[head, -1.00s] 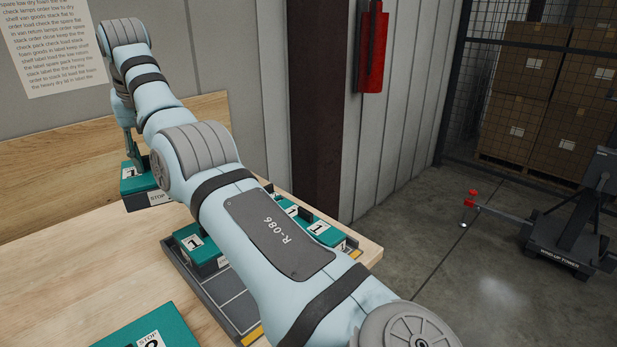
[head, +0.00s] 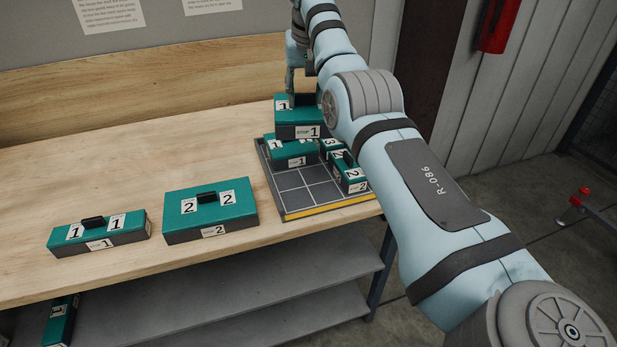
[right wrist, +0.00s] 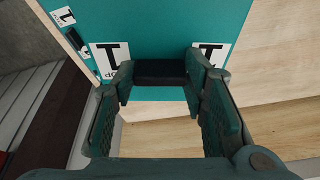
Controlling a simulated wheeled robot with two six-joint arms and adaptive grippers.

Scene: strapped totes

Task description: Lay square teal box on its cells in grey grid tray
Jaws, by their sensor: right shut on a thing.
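A teal box with a wide lid, dark sides and "1" labels (head: 312,121), seemingly the square one, hangs level from my right gripper (head: 293,92). In the right wrist view my right gripper (right wrist: 165,82) is shut on its black handle (right wrist: 165,71). The grey grid tray (head: 283,208) lies at the table's right end. The held box is over or just behind the tray's rear; its exact height is unclear. It hides the rear cells. Bare cells show at the tray's front left and middle. My left gripper is out of view.
In the tray sit a teal box labelled 1 (head: 292,154) and smaller boxes at the right, one labelled 2 (head: 352,182). On the table stand a long teal box labelled 1 (head: 100,235) and a bigger one labelled 2 (head: 210,212). The table's middle is clear.

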